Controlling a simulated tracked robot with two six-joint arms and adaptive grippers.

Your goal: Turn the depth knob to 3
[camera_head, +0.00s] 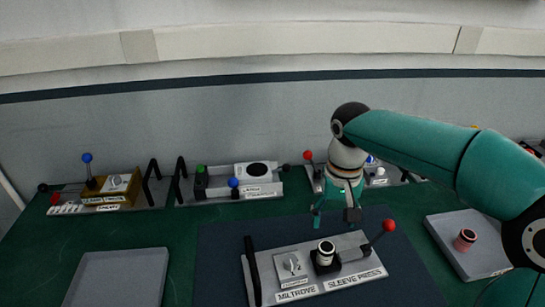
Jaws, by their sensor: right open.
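My right gripper (335,218) hangs fingers-down with its two fingers spread apart and nothing seen between them. It is above the back of the front panel (340,288), which is labelled SLEEVE PRESS. On that panel a grey knob (291,265) sits on a small raised plate at the left. I cannot read the knob's scale or setting, nor any "depth" label. The gripper is behind and to the right of this knob, apart from it. My left gripper is not in view.
On the front panel stand a black upright handle (252,270), a white-capped cylinder (326,252) and a red-ball lever (389,226). More panels with levers line the back. An empty grey tray (118,278) lies at left; a right tray (455,258) holds a reddish cylinder (465,239).

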